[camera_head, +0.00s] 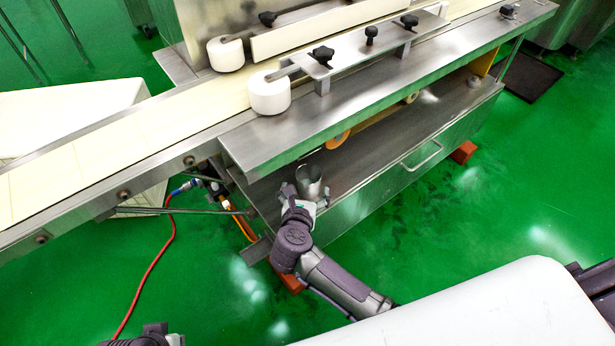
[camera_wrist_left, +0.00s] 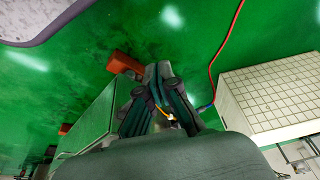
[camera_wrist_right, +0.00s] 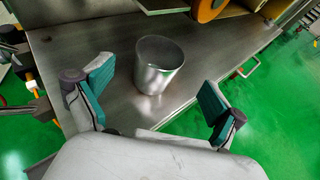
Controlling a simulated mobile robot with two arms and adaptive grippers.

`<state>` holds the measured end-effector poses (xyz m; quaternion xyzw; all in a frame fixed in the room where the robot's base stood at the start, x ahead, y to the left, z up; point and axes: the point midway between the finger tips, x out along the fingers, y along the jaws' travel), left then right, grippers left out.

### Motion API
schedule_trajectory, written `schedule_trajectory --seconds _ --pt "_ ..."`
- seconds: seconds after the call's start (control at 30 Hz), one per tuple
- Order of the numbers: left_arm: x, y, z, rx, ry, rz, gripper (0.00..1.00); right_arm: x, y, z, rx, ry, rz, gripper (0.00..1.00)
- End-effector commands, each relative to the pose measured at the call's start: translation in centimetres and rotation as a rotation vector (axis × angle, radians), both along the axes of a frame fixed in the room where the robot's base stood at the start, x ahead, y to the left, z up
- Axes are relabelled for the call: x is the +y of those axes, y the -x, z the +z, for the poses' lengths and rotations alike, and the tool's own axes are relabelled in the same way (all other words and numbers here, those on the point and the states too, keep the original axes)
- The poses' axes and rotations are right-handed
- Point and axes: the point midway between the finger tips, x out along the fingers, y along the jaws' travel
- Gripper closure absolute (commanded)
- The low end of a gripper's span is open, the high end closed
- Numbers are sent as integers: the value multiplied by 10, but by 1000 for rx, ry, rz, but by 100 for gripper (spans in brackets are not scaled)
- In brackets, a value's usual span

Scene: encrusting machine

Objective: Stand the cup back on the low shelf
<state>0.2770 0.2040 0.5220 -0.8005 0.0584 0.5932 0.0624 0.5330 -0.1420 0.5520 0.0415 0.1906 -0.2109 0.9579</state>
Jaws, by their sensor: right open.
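The cup (camera_head: 311,178) is a plain metal tumbler with an open top. In the right wrist view the cup (camera_wrist_right: 158,66) stands upright on the low steel shelf (camera_wrist_right: 80,42), in from its front edge. My right gripper (camera_head: 304,199) is open at the shelf's front edge, on the near side of the cup. In the right wrist view its teal pads (camera_wrist_right: 155,92) are spread wide, with the cup beyond them and clear space on both sides. My left gripper (camera_wrist_left: 158,95) is empty over the floor, its fingers drawn together; the head view shows only a piece of that arm at the bottom left.
The steel upper ledge (camera_head: 370,100) and conveyor belt (camera_head: 110,140) lie above the low shelf. An orange roller (camera_wrist_right: 208,8) hangs behind the cup. A handle (camera_head: 422,155) sticks out from the front panel. A red hose (camera_head: 150,270) lies on the green floor at left.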

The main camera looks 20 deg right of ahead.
Motion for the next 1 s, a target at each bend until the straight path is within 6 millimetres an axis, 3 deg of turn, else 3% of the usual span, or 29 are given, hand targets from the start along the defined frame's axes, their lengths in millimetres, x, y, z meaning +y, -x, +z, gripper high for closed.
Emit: schedule_trajectory --seconds 0.1,0.3,1.0 --pt "-1 -3 -13 9 0 -1 100 9 20 9 2 -3 -1 5" --pt "-1 -4 -25 14 -1 -2 100 17 36 17 1 0 0 5" --pt "-1 -4 -27 13 -1 -3 100 18 38 17 0 0 0 5"
